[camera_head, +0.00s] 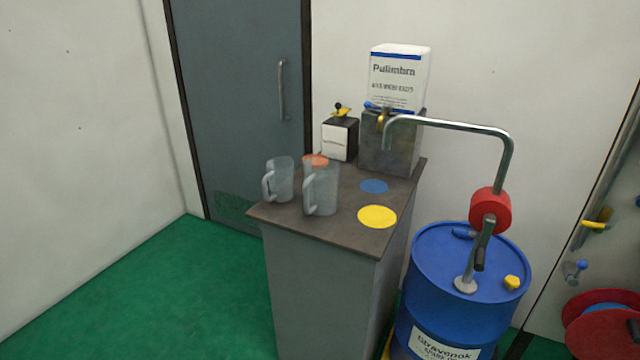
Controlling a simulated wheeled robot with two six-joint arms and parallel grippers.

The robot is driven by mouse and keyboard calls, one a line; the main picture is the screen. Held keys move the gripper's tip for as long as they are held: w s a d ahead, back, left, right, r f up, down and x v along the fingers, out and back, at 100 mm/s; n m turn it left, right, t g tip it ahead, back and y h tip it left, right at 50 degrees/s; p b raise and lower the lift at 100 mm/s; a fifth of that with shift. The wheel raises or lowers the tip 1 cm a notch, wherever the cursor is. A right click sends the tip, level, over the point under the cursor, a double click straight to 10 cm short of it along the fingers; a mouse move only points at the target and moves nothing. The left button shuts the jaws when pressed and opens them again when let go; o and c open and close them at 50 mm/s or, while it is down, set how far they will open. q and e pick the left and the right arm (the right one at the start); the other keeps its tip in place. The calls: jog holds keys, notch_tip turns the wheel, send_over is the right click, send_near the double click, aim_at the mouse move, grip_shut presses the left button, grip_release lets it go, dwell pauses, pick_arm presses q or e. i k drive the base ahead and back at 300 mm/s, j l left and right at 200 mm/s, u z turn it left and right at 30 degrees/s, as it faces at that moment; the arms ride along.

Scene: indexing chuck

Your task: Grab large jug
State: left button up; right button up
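Two clear grey jugs with side handles stand upright on the brown top of a grey cabinet. The larger jug (322,190) is the right one, and its handle points left toward the viewer. The smaller jug (282,180) stands just to its left, its handle also to the left. An orange disc (316,160) shows behind the larger jug's rim, partly hidden. Neither of my grippers is in the head view.
The cabinet top (300,231) carries a yellow disc (377,216), a blue disc (374,186), a black-and-white box (340,139) and a white container (398,75) on a metal stand. A blue drum (430,290) with a pump pipe stands right. Green floor (150,290) is clear at left.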

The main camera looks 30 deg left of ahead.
aim_at(322, 171)
jog(key=i+l, duration=0.15)
jog(key=l, duration=0.25)
jog(key=i+l+u, duration=0.1)
jog(key=l, duration=0.25)
jog(key=i+l+u, duration=0.1)
jog(key=l, duration=0.3)
jog(key=i+l, duration=0.15)
jog(key=l, duration=0.25)
